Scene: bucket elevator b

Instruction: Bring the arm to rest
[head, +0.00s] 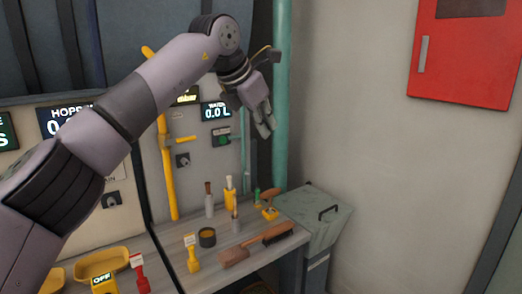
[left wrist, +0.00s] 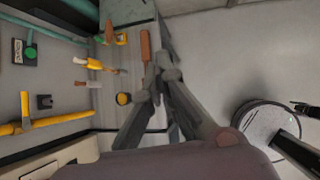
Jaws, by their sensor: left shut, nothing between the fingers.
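My left arm reaches in from the left in the head view, raised in front of the panel wall. My left gripper (head: 266,122) hangs in the air above the bench with its fingers pointing down. It is shut and empty. In the left wrist view my left gripper (left wrist: 160,75) shows its fingertips together, with the bench beyond them. My right gripper is in neither view.
A green pipe (head: 281,100) rises behind my gripper. A red cabinet (head: 464,55) hangs on the right wall.

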